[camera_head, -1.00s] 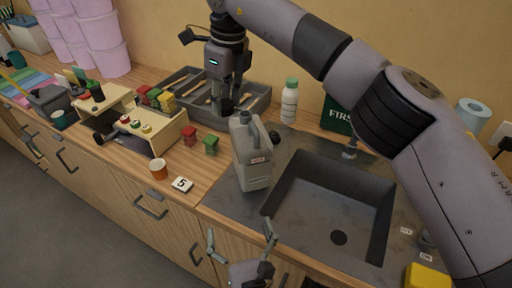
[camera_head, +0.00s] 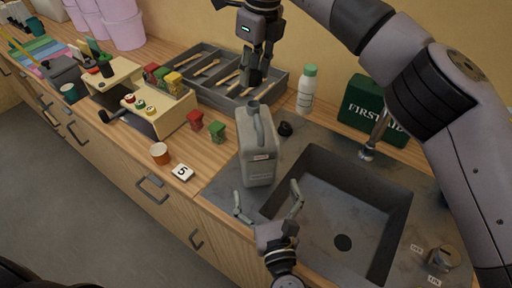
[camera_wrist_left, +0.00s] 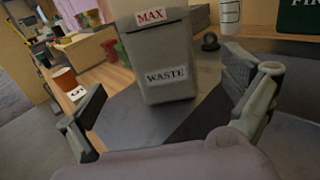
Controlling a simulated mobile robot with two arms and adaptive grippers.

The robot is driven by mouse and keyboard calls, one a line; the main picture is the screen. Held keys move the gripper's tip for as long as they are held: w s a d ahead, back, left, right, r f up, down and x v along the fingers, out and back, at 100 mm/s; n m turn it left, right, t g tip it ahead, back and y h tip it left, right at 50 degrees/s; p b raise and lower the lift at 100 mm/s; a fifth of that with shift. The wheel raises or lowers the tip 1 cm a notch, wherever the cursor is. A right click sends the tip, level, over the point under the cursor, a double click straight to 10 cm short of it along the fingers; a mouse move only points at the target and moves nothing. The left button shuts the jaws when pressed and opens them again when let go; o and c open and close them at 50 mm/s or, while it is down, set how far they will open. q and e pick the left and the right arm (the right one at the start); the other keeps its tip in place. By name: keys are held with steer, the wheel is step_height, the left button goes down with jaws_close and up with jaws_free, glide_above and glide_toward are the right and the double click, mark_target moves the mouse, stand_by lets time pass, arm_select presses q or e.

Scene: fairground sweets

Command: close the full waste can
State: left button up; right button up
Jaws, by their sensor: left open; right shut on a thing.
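The waste can (camera_head: 258,155) is a grey jug with a handle. It stands upright on the counter at the left of the sink, its narrow neck rising at the top. The left wrist view shows its MAX and WASTE labels (camera_wrist_left: 166,76) but not its top. A small black cap-like piece (camera_head: 285,129) lies on the counter right of the can. My left gripper (camera_head: 267,200) is open in front of the can, fingers spread towards its lower part, not gripping it. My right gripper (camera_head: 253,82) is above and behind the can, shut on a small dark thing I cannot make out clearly.
The sink (camera_head: 340,205) opens right of the can, with a tap (camera_head: 375,135) behind it. A grey cutlery tray (camera_head: 215,98), a white bottle (camera_head: 307,90) and a first-aid box (camera_head: 365,105) stand behind. Red and green blocks, an orange cup (camera_head: 160,153) and a number card (camera_head: 182,173) are left.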

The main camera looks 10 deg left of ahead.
mark_target(257, 154)
arm_select(q)
steer(key=x, duration=1.1)
steer(key=shift+w, duration=0.1)
arm_select(e)
steer(key=shift+w, duration=0.15)
arm_select(q)
steer(key=shift+c, duration=0.3)
steer(key=c, duration=1.6)
arm_select(e)
steer(key=shift+d, duration=0.1)
steer(key=shift+f, duration=2.55)
arm_select(q)
steer(key=shift+r, duration=0.1)
steer(key=shift+c, duration=0.3)
arm_select(e)
steer(key=shift+f, duration=0.85)
steer(key=shift+f, duration=0.6)
